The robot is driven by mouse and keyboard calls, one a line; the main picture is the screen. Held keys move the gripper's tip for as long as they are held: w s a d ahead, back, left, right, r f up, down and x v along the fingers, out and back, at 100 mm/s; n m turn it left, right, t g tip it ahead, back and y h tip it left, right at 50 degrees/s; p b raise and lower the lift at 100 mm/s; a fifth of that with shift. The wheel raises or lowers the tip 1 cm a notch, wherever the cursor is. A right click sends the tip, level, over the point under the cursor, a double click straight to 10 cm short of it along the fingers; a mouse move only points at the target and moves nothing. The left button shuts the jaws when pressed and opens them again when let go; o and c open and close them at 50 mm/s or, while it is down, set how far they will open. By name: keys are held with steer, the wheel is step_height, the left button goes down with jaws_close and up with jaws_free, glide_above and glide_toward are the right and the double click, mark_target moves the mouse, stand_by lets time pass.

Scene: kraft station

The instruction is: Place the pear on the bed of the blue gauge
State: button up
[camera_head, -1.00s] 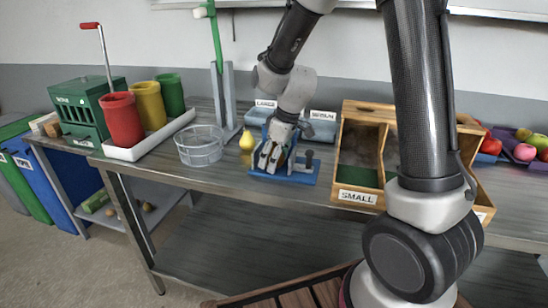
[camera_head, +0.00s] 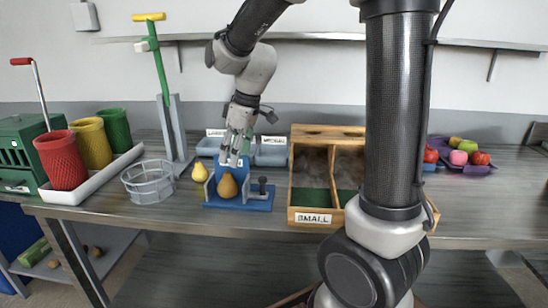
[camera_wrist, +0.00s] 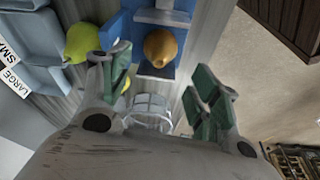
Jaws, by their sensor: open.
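A brown-orange pear (camera_head: 228,186) stands on the bed of the blue gauge (camera_head: 258,204), in front of its blue upright. The pear also shows in the wrist view (camera_wrist: 161,47), on the gauge (camera_wrist: 152,70). My gripper (camera_head: 233,155) is open and empty above the gauge; in the wrist view its fingers (camera_wrist: 158,90) are spread, apart from the pear. A yellow pear (camera_head: 199,172) stands on the table left of the gauge, mostly behind a finger in the wrist view. A yellow-green pear (camera_wrist: 82,42) shows by the grey-blue trays in the wrist view.
A clear round basket (camera_head: 149,183) stands left of the yellow pear. Grey-blue trays (camera_head: 270,152) lie behind the gauge. A wooden box labelled SMALL (camera_head: 312,218) stands to its right. Red, yellow and green cups stand on a white tray (camera_head: 92,184) at left.

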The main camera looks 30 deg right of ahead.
steer(key=s+d+r+m, duration=0.2)
steer(key=s+d+m, duration=0.1)
steer(key=s, duration=0.4)
steer(key=s+d+r+m+t+h, duration=0.1)
steer(key=s+d+r+m, duration=0.1)
steer(key=s+d, duration=0.3)
steer(key=s+d+r+m+t+h, duration=0.1)
steer(key=s+d+m, duration=0.3)
steer(key=s, duration=0.6)
steer(key=shift+s+d+r, duration=0.25)
steer(key=shift+s+r, duration=0.05)
steer(key=shift+r, duration=0.1)
